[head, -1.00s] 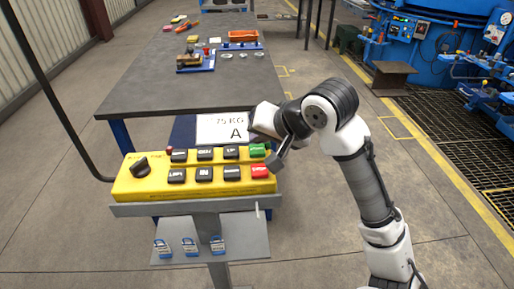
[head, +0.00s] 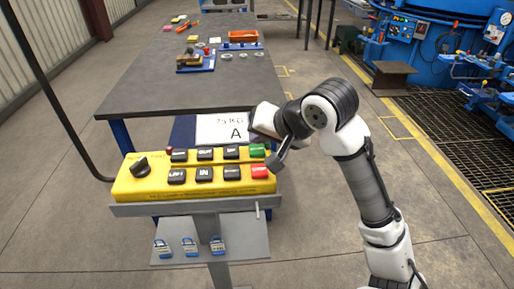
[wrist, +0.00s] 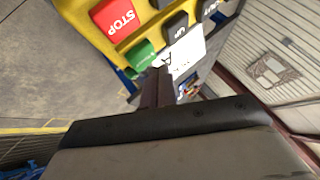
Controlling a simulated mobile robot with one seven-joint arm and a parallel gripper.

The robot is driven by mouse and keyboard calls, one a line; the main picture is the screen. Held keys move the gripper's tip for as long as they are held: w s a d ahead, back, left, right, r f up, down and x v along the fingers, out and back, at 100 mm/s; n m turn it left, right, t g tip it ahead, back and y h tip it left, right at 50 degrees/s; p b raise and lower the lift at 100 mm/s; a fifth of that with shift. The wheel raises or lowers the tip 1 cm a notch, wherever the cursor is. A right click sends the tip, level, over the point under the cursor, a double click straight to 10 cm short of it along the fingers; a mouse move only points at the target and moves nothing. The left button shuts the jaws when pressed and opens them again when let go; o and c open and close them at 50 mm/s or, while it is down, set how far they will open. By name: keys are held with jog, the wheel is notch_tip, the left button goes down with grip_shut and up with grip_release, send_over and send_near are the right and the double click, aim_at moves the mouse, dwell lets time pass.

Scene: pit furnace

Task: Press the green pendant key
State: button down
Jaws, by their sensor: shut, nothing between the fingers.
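The green pendant key (head: 257,151) is at the right end of the back row on the yellow pendant box (head: 140,188). In the wrist view the green key (wrist: 138,56) is just beyond and left of the fingertips. My gripper (head: 273,165) is shut and empty at the right end of the box, close beside the green key. Its closed fingers (wrist: 156,76) point toward the key in the wrist view. I cannot tell whether they touch it.
The red STOP key (head: 260,172) is directly in front of the green one, and the black UP key (head: 231,153) is to its left. Several more black keys and a rotary knob (head: 139,165) share the box. A dark table (head: 140,88) stands behind the pendant stand.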

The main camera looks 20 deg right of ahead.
aim_at(260, 152)
jog(key=shift+f, duration=0.1)
jog(key=shift+f, duration=0.35)
jog(key=shift+f+b, duration=0.5)
dwell(0.7)
jog(key=shift+r, duration=0.15)
jog(key=shift+r+p, duration=0.8)
jog(key=shift+p, duration=0.1)
notch_tip(260, 152, up, 5)
jog(key=p, duration=0.4)
jog(key=shift+p, duration=0.35)
